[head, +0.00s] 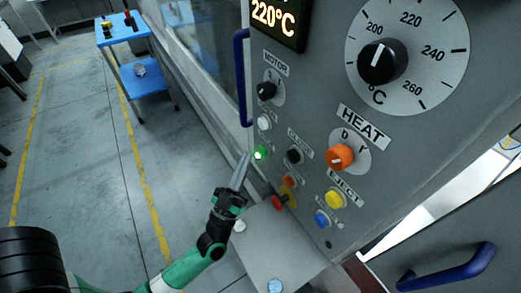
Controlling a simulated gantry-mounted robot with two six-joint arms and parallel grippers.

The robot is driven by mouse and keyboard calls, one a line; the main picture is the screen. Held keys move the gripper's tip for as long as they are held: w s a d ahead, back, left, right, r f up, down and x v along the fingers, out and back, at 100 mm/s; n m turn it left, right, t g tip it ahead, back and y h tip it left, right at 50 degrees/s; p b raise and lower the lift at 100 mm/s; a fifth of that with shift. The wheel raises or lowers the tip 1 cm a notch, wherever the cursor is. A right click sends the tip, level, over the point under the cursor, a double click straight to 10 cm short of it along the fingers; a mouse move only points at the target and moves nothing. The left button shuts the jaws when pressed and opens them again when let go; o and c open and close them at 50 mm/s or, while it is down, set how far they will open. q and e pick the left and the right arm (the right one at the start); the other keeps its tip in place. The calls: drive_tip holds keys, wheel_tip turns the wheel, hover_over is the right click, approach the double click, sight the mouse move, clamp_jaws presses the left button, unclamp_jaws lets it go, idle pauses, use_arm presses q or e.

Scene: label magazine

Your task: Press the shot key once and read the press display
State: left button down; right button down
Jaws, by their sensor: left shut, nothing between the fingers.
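The press display (274,20) at the top of the grey panel reads 220°C in yellow and is cut by the picture's top edge. A green lit key (260,153) sits at the panel's left side. Its label is too small to read, so I cannot tell whether it is the shot key. My left gripper (245,158) is shut and empty, its fingertips just left of the green key. I cannot tell whether they touch it. My right gripper is not in view.
The panel also bears a temperature dial (382,62), an orange heat knob (341,157), a black motor knob (267,91), a yellow eject key (336,199) and a blue key (322,218). A blue handle (242,78) stands left. Open floor lies left.

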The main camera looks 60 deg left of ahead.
use_arm(q)
drive_tip(key=s, duration=0.4)
drive_tip(key=shift+s+d, duration=0.1)
drive_tip(key=shift+d, duration=0.05)
idle(0.8)
